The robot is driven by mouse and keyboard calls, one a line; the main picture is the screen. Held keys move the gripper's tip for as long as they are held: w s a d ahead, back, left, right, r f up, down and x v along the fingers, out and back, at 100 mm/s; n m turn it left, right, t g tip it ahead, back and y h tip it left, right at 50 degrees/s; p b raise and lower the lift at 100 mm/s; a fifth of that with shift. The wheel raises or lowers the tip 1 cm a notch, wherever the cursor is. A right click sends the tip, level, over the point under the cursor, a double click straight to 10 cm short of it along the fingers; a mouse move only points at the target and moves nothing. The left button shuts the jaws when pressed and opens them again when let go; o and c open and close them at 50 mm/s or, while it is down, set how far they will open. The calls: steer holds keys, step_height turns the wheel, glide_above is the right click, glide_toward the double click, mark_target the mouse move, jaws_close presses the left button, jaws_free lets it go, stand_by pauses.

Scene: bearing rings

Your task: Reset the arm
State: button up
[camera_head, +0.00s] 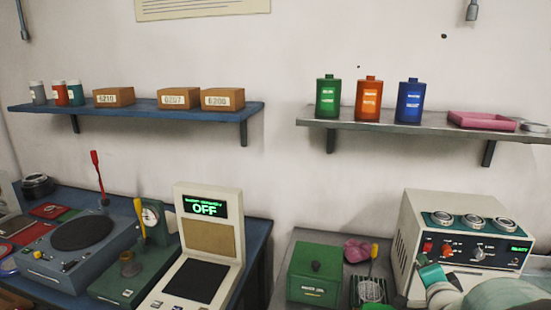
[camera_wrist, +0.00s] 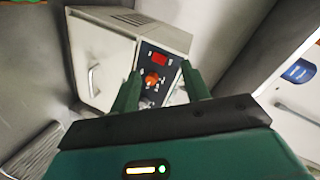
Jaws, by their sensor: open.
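My gripper (camera_wrist: 160,80) shows in the wrist view with its two green fingers apart and nothing between them. Past the fingers is a beige machine (camera_wrist: 93,60) with a door handle and a dark control panel (camera_wrist: 156,75) with an orange knob and a red display. I cannot tell the distance from the fingers to it. In the head view, part of my teal and white arm (camera_head: 440,293) shows at the lower right, in front of a cream control box (camera_head: 410,230). The gripper cannot be made out clearly there.
A blue bench (camera_head: 258,238) at left holds a turntable-like device (camera_head: 85,235) and a screen unit reading OFF (camera_head: 210,230). A green box (camera_head: 315,268) stands on the right bench. Wall shelves hold brown boxes (camera_head: 222,99) and coloured bottles (camera_head: 369,98).

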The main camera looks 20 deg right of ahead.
steer(key=w+a+r+n+g+y, duration=0.1)
steer(key=a+n, duration=0.2)
steer(key=a, duration=0.2)
steer(key=w+a+r+n+g, duration=0.1)
steer(key=a+r+n, duration=0.1)
steer(key=a, duration=0.3)
steer(key=s+a+n+g+y, duration=0.2)
steer(key=s+a+n, duration=0.3)
steer(key=a, duration=0.7)
steer(key=s+a+r+n+g+y, duration=0.1)
steer(key=s+a+n+y, duration=0.4)
steer(key=a, duration=0.8)
steer(key=s+n+g, duration=0.1)
steer(key=n, duration=0.2)
steer(key=shift+s+a+g, duration=0.15)
steer(key=shift+a+g, duration=0.1)
steer(key=shift+g, duration=0.15)
steer(key=shift+c, duration=1.2)
steer(key=shift+d, duration=0.1)
